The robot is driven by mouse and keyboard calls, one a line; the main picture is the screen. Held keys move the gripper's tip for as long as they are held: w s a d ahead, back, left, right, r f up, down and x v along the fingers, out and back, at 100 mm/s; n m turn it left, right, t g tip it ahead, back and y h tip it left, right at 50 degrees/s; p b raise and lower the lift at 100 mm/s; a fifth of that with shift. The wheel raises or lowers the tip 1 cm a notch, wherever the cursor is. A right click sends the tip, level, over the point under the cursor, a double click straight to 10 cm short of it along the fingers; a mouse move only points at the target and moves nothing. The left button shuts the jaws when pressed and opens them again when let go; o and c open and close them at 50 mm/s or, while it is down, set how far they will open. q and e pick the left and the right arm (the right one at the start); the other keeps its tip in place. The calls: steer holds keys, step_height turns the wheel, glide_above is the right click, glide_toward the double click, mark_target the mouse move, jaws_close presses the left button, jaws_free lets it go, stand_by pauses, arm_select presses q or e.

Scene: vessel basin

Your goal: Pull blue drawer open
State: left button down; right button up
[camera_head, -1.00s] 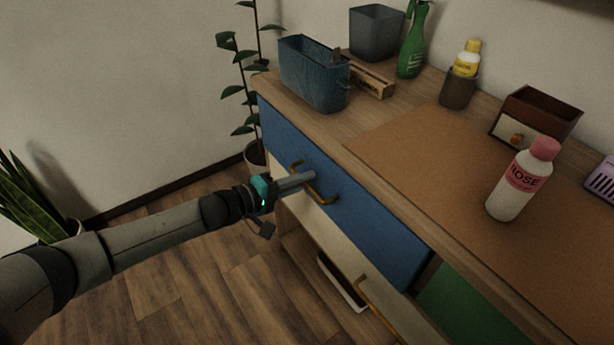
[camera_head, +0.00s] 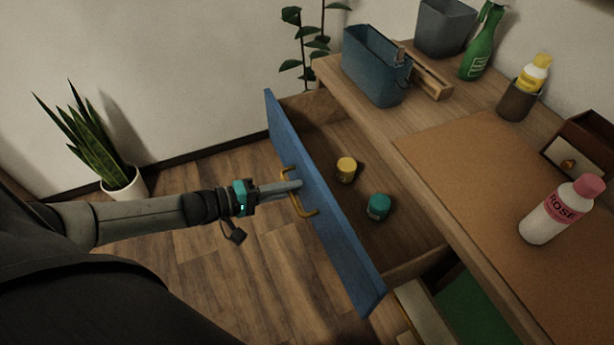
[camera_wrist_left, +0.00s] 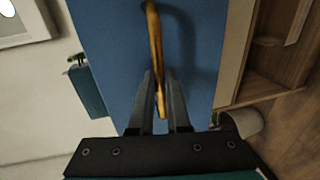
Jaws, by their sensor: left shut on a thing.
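The blue drawer (camera_head: 330,215) stands pulled well out of the wooden desk, and its inside shows. My left gripper (camera_head: 296,187) is shut on the drawer's brass handle (camera_head: 303,208), in front of the blue face. In the left wrist view, the two fingers (camera_wrist_left: 162,115) close around the brass bar (camera_wrist_left: 155,45) against the blue front (camera_wrist_left: 110,50). A yellow jar (camera_head: 346,169) and a teal jar (camera_head: 379,207) lie on the drawer's bottom. My right gripper is not in view.
On the desk top are a blue bin (camera_head: 375,70), a grey bin (camera_head: 443,28), a green spray bottle (camera_head: 482,42) and a white bottle with a pink cap (camera_head: 560,210). A potted plant (camera_head: 120,180) stands on the floor by the wall.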

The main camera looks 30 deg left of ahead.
arm_select(q)
steer(key=shift+f+p+v, duration=0.2)
steer(key=shift+v, duration=0.75)
steer(key=shift+f+p+v, duration=0.2)
steer(key=shift+v, duration=0.8)
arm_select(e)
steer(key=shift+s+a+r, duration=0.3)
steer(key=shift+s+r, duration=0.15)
arm_select(q)
steer(key=shift+a, duration=0.1)
steer(key=c, duration=1.2)
jaws_free()
steer(key=shift+o, duration=0.2)
steer(key=shift+s, duration=0.1)
